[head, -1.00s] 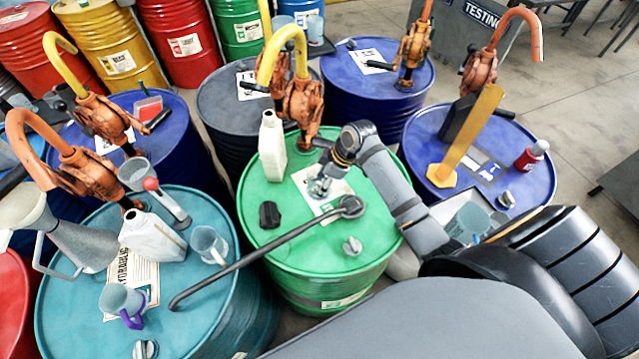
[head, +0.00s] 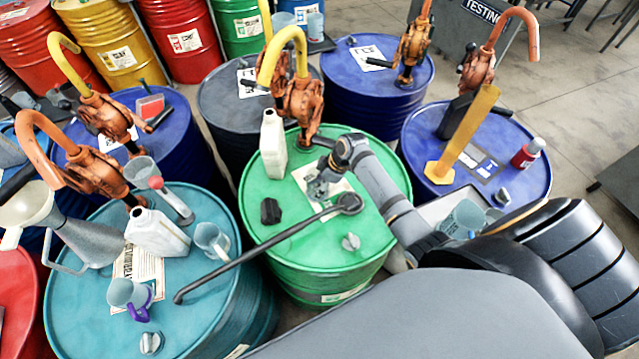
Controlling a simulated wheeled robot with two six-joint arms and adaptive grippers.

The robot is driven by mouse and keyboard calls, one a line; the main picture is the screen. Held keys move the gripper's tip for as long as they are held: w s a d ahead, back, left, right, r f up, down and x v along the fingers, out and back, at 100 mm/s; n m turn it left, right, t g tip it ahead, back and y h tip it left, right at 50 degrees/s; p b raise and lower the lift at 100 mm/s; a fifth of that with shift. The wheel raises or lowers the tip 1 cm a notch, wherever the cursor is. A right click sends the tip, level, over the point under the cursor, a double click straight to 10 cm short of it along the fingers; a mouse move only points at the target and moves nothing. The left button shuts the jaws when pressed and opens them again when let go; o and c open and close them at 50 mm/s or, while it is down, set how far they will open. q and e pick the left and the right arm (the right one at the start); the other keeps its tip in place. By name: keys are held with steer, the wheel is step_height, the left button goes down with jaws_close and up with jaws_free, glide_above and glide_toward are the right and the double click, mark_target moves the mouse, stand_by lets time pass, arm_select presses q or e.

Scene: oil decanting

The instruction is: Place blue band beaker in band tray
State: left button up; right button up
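A pale tray (head: 436,207) sits at the right between the green and blue drums, partly hidden by my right arm. A grey-blue beaker (head: 464,217) stands in it, with a small bright blue patch low on its side. Another grey beaker (head: 211,241) with a handle stands on the teal drum; its band colour is unclear. A grey beaker (head: 124,293) with a purple band and handle stands further front on that drum. My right gripper (head: 318,188) points down above the paper label on the green drum; its fingers are too small to read. My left gripper is out of view.
A long dark bar (head: 262,246) runs across the green drum (head: 285,200) and out over its front-left edge. A white jug (head: 273,145), a black block and a grey cap are on that drum. A yellow upright (head: 467,135) stands on the right blue drum.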

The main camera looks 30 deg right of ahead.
steer(key=o, duration=0.3)
steer(key=shift+o, duration=0.2)
steer(key=shift+r, duration=0.1)
